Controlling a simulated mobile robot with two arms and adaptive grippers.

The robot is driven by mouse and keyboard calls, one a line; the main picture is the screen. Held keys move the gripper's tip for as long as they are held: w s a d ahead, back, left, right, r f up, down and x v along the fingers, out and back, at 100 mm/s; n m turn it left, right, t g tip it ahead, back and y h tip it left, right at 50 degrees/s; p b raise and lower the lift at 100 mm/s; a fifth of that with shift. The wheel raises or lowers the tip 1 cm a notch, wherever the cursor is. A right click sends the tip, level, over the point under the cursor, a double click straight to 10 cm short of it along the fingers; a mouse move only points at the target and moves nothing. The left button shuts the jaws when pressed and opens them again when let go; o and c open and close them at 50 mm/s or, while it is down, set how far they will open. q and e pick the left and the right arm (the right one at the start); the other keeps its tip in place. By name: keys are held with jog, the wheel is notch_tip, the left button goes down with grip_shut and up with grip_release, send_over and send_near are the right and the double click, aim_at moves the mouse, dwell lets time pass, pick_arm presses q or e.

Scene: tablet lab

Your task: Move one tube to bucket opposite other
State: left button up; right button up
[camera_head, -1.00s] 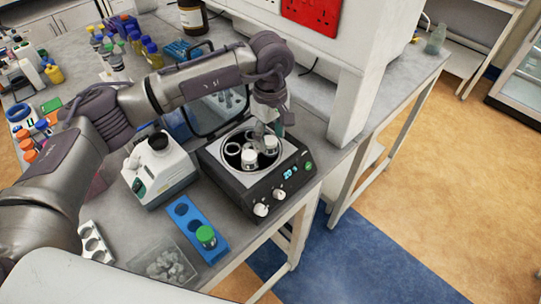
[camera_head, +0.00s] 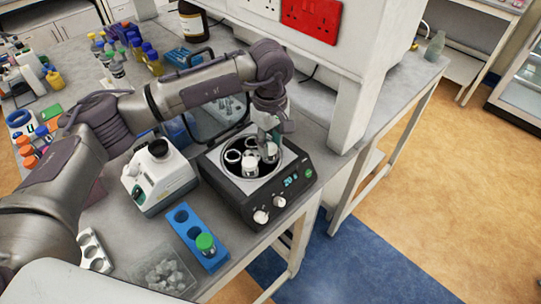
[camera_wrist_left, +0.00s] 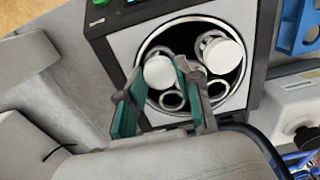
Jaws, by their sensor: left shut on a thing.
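My left gripper (camera_head: 268,140) reaches down over the right side of the open centrifuge (camera_head: 232,192). In the left wrist view its green-padded fingers (camera_wrist_left: 156,72) are shut on a white-capped tube (camera_wrist_left: 160,73). This tube (camera_head: 271,154) is at a rotor bucket; I cannot tell whether it is lifted. The other white-capped tube (camera_wrist_left: 221,55) stands in the neighbouring bucket, nearest the front panel in the head view (camera_head: 250,166). Two buckets are empty, at the left (camera_head: 233,156) and at the back (camera_head: 251,143) of the rotor. My right gripper is not in view.
The raised lid (camera_head: 222,105) stands behind the rotor. A white instrument (camera_head: 160,176) stands left of the centrifuge. A blue rack (camera_head: 195,232) with a green-capped tube and a clear box (camera_head: 160,270) lie in front. A white wall unit (camera_head: 365,60) rises to the right.

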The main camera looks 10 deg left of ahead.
pick_arm(q)
jog(key=shift+r+p, duration=1.1)
jog(key=shift+r, duration=2.6)
notch_tip(320, 180, up, 4)
jog(key=shift+r+p, duration=0.1)
jog(key=shift+p, duration=0.85)
